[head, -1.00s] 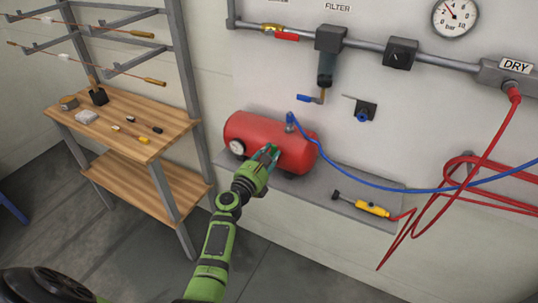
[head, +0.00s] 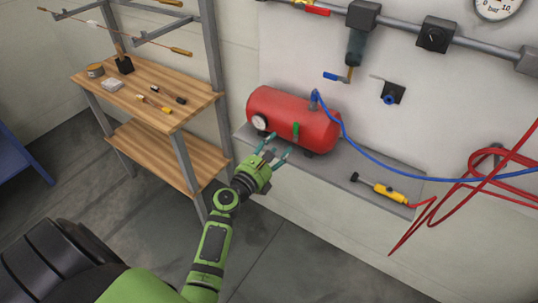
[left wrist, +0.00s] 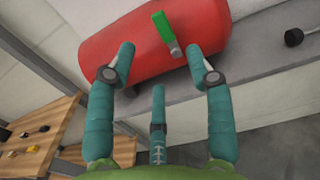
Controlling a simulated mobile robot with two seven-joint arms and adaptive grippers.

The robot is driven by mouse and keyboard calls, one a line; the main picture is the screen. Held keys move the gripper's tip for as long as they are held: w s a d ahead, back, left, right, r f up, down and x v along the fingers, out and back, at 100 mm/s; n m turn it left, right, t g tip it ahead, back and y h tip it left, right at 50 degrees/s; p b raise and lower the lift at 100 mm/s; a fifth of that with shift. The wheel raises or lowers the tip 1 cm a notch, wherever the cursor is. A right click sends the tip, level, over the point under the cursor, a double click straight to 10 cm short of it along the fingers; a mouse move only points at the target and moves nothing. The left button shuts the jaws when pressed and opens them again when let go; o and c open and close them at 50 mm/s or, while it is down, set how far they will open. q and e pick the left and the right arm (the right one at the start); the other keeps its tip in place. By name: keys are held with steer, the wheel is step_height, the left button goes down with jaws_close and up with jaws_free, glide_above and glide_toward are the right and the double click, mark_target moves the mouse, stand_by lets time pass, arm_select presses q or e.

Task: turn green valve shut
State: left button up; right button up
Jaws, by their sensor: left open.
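The green valve (head: 296,130) is a small green lever on the front of the red tank (head: 318,126). In the left wrist view the green valve handle (left wrist: 163,27) sits on a short metal stem and points up and slightly left. My left gripper (head: 274,146) is open and empty, just in front of and below the tank. In the left wrist view the left gripper's fingers (left wrist: 162,66) are spread, with the valve lying beyond and between the two upper fingertips, apart from them. My right gripper is not in view.
The tank stands on a grey shelf (head: 350,178) with a yellow tool (head: 388,193) to its right. A blue hose (head: 362,152) runs from the tank top. A wooden workbench (head: 180,112) stands to the left. Red hose (head: 480,182) hangs at right.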

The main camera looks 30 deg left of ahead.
arm_select(q)
steer(key=shift+s, duration=1.8)
steer(key=s+d+f+m+g, duration=0.2)
steer(key=f+m, duration=0.1)
steer(key=f, duration=0.4)
steer(key=s+d+f+m+g+h+b, duration=0.1)
steer(key=d+f+m+g, duration=0.15)
steer(key=f, duration=0.45)
steer(key=s+d+f+m+g, duration=0.1)
steer(key=s+f+m, duration=0.1)
steer(key=f+m, duration=0.35)
steer(key=s+d+f+m+g, duration=0.2)
steer(key=s+f+m, duration=0.25)
steer(key=f, duration=0.35)
steer(key=s+d+f+m+g, duration=0.2)
steer(key=s+f+m+g, duration=0.15)
steer(key=s+f, duration=0.35)
steer(key=s+a+f+m+g, duration=0.1)
steer(key=s+f+m+g, duration=0.1)
steer(key=s+f+m, duration=0.3)
steer(key=s+f+m+g+y+b, duration=0.1)
steer(key=s+f+m, duration=0.4)
steer(key=s, duration=0.8)
steer(key=s+a+f+m+g+b, duration=0.1)
steer(key=s+f+m+g, duration=0.2)
steer(key=s+m, duration=0.6)
step_height(320, 180, down, 2)
steer(key=shift+s+a+f+y, duration=0.25)
steer(key=shift+s+a+y, duration=0.05)
steer(key=shift+s, duration=0.15)
